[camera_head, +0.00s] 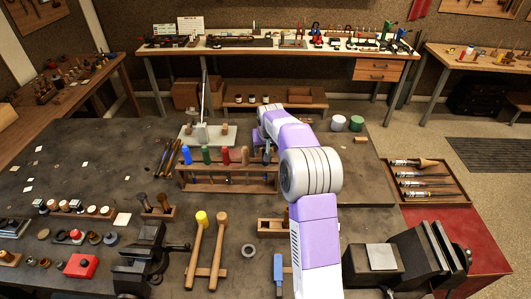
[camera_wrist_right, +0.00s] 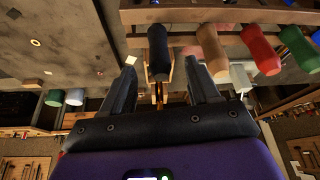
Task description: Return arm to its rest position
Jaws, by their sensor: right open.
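My right arm (camera_head: 318,235), purple and white, rises from the bottom of the head view and reaches over the bench to the tool rack. A dark-handled tool (camera_wrist_right: 158,45) appears between and just beyond the fingertips. It stands in the wooden rack (camera_wrist_right: 215,15), and its dark handle (camera_head: 267,151) also shows in the head view. My left gripper is not in view.
Blue, green, red and tan handles (camera_head: 226,156) stand along the same rack. Mallets (camera_head: 205,245) on a stand, a vise (camera_head: 150,255) and a red box (camera_head: 81,266) are in front. A tray of tools (camera_head: 425,182) lies at right. A dark block-like fixture (camera_head: 425,255) stands beside my arm.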

